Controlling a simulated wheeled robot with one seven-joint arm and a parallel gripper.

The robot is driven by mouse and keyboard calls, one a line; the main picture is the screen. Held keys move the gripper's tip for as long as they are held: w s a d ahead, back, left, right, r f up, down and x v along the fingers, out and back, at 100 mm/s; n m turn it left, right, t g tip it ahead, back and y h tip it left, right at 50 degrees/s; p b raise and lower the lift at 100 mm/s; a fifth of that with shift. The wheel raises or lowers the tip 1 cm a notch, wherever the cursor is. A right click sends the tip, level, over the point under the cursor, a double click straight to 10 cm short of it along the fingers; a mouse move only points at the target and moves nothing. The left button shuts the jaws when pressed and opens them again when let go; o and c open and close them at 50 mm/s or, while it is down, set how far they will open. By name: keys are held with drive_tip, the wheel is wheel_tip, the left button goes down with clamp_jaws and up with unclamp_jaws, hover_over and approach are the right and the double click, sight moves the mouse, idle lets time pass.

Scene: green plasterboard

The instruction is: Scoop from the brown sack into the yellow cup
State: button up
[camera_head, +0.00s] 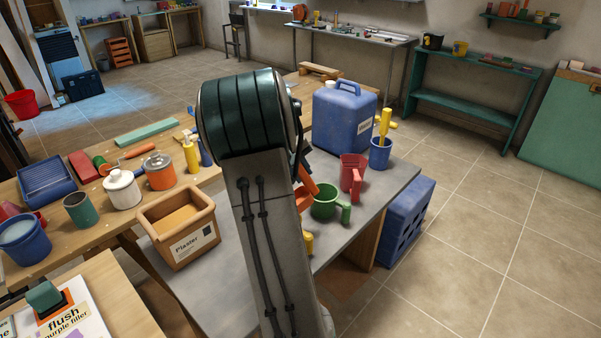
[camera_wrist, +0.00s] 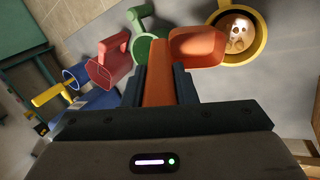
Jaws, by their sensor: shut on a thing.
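My gripper (camera_wrist: 160,88) is shut on the handle of an orange scoop (camera_wrist: 197,45), which also shows in the head view (camera_head: 307,187). In the wrist view the scoop's bowl overlaps the left rim of the yellow cup (camera_wrist: 262,45); whether they touch I cannot tell. Pale lumpy material lies inside the cup. The scoop's visible surface looks plain orange, with no material seen on it. In the head view only a bit of the yellow cup (camera_head: 309,243) shows beside my arm. The brown sack (camera_head: 178,250), marked Plaster, stands open at the left of my arm with tan contents.
A green cup (camera_head: 324,203), a red cup (camera_head: 352,178) and a blue cup (camera_head: 380,155) stand in a row beyond the yellow cup. A blue jug (camera_head: 343,115) stands behind them. Pots and tools crowd the wooden table (camera_head: 95,235) at left.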

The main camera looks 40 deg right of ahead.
drive_tip(key=shift+r+p, duration=1.75)
drive_tip(key=shift+r, duration=1.15)
drive_tip(key=shift+r+y+p, duration=0.2)
drive_tip(key=shift+y+p, duration=0.2)
drive_tip(key=shift+p, duration=0.45)
drive_tip(key=t+y+p, duration=0.1)
drive_tip(key=y+p, duration=0.1)
drive_tip(key=p, duration=0.1)
drive_tip(key=shift+d+y+p, duration=0.1)
drive_tip(key=shift+y+p, duration=0.3)
drive_tip(key=shift+f+y+p, duration=0.15)
drive_tip(key=shift+y+p, duration=0.3)
drive_tip(key=shift+y, duration=0.25)
drive_tip(key=shift+f+t, duration=0.15)
drive_tip(key=shift+t, duration=0.15)
